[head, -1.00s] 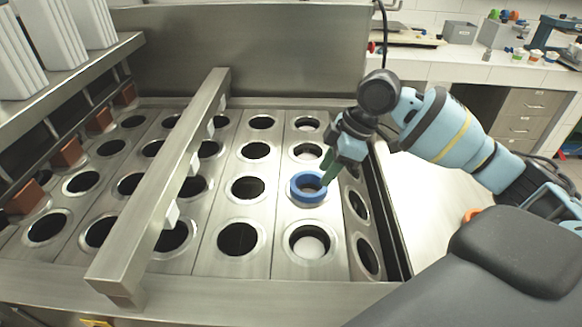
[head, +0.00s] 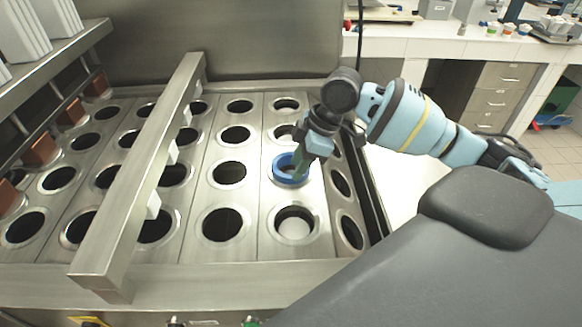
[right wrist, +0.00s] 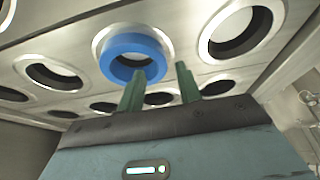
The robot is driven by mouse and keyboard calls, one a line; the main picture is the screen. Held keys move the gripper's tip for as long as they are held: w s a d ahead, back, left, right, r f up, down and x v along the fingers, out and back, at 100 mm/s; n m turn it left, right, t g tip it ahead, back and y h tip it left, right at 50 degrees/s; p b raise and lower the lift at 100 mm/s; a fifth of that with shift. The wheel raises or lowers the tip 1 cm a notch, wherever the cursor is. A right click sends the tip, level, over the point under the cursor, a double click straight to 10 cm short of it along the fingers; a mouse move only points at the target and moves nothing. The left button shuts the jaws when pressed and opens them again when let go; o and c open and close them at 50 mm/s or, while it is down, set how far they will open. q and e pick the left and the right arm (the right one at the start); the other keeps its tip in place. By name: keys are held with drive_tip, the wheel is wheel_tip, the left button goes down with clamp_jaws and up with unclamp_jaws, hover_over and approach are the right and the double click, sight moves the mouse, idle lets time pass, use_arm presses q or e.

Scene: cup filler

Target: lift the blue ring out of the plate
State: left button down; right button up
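The blue ring (head: 280,172) sits around one hole of the steel plate (head: 263,203), in the right-hand part of the holed surface. It also shows in the right wrist view (right wrist: 113,66), upper left of centre. My right gripper (head: 299,166) points down at the ring's right side. In the right wrist view its two green fingers (right wrist: 162,72) stand apart. The left finger overlaps the ring's opening and the right finger is outside the ring's right edge. I cannot tell whether either touches it. My left gripper is not in view.
A raised steel bar (head: 140,180) crosses the holed surface left of the ring. A steel back wall (head: 220,40) rises behind. Stacked white cups (head: 25,30) stand on a shelf at upper left. A white counter (head: 440,45) lies beyond my right arm.

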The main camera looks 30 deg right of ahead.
drive_tip(key=shift+x, duration=1.6)
drive_tip(key=shift+s, duration=0.15)
clamp_jaws()
drive_tip(key=shift+r, duration=0.1)
drive_tip(key=shift+r, duration=0.4)
drive_tip(key=r, duration=0.2)
drive_tip(key=shift+s+a+r, duration=0.2)
drive_tip(key=shift+s+r, duration=0.1)
drive_tip(key=shift+r, duration=0.1)
drive_tip(key=s+a, duration=0.2)
drive_tip(key=s, duration=0.2)
drive_tip(key=s+a+r, duration=0.1)
drive_tip(key=s+a, duration=0.2)
drive_tip(key=s, duration=0.1)
drive_tip(key=s+a, duration=0.3)
drive_tip(key=s, duration=0.1)
drive_tip(key=shift+s+a+r+p, duration=0.15)
drive_tip(key=shift+s+a+p, duration=0.1)
drive_tip(key=shift+s+p, duration=0.15)
